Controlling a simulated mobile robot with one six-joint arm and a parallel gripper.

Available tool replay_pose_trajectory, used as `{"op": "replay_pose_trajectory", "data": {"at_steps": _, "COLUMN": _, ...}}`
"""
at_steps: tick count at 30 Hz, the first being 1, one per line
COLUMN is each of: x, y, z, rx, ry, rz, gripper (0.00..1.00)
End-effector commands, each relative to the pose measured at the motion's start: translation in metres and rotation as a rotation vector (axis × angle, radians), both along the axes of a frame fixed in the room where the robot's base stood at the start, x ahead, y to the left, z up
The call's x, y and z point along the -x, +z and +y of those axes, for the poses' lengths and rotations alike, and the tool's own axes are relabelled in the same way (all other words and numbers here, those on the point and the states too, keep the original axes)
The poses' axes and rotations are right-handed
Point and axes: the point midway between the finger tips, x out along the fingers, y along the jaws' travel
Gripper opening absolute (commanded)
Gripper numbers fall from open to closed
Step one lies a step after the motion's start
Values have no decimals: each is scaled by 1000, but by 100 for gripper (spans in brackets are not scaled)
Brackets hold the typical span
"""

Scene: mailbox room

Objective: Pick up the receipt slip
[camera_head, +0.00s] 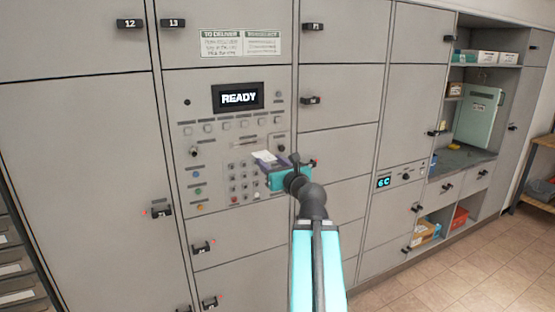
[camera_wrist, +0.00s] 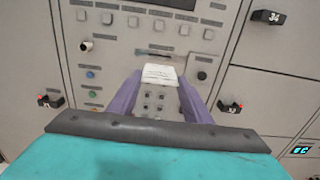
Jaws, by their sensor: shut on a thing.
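The receipt slip (camera_wrist: 159,74) is a small white paper with faint print. In the wrist view it lies between the tips of the two purple fingers of my gripper (camera_wrist: 158,84), which are shut on it. In the head view the slip (camera_head: 264,156) shows at the front of my gripper (camera_head: 275,160), before the mailbox panel. A dark slot (camera_wrist: 155,54) in the panel is just above the slip in the wrist view. I cannot tell whether the slip's far edge still touches the slot.
The control panel has a READY display (camera_head: 238,97), a keypad (camera_head: 243,183) and several buttons close around my gripper. Locker doors with black handles surround it. Shelves with boxes (camera_head: 486,57) stand at the right. The tiled floor (camera_head: 480,270) at lower right is clear.

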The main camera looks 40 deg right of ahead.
Motion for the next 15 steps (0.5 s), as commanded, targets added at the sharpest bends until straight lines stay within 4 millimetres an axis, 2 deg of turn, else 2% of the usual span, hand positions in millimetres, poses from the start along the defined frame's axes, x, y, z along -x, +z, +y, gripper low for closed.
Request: {"op": "replay_pose_trajectory", "data": {"at_steps": 15, "x": 5, "y": 1, "z": -7, "rx": -1, "ry": -7, "rz": 2, "gripper": 21}}
